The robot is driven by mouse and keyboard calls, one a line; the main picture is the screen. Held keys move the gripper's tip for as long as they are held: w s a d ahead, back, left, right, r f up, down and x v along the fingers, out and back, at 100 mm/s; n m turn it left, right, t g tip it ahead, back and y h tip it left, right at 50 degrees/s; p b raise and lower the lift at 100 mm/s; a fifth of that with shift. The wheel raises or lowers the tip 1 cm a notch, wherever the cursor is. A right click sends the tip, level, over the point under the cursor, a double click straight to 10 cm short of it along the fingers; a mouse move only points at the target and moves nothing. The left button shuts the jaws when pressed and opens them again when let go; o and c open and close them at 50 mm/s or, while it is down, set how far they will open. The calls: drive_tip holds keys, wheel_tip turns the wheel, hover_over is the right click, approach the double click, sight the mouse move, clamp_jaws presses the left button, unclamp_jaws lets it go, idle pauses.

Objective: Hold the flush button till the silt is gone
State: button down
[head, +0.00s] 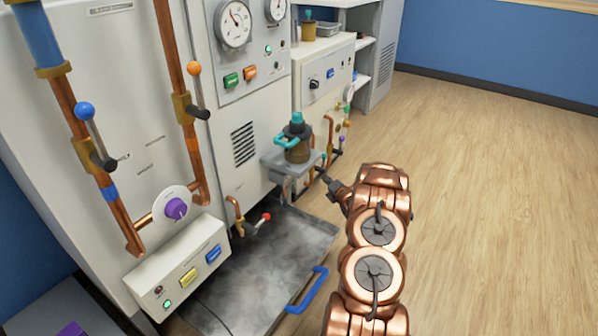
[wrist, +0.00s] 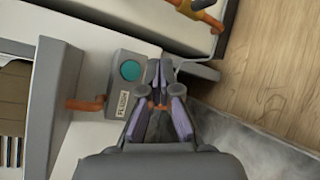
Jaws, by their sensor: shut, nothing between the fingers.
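My gripper (wrist: 155,73) is shut and empty. Its fingertips appear just right of the button, and I see no contact with it. In the head view my gripper (head: 328,181) is low beside a small grey shelf (head: 283,166). A brown canister (head: 298,153) with a dark top and teal handle stands on that shelf. I cannot identify the silt clearly.
A copper pipe stub (wrist: 85,104) juts out left of the box. A grey floor tray (head: 245,275) with a blue handle (head: 308,291) lies in front of the white cabinets. Pipes and levers line the cabinet at left. The wooden floor (head: 490,200) at right is clear.

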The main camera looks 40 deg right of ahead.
drive_tip(key=w+a, duration=0.2)
drive_tip(key=w, duration=0.6)
drive_tip(key=shift+w+a+b, duration=0.15)
drive_tip(key=shift+a+b, duration=0.15)
drive_tip(key=shift+b, duration=0.1)
idle(1.2)
drive_tip(key=shift+w+a, duration=0.15)
drive_tip(key=shift+w, duration=0.25)
drive_tip(key=shift+w+a, duration=0.15)
drive_tip(key=shift+w, duration=0.4)
idle(4.7)
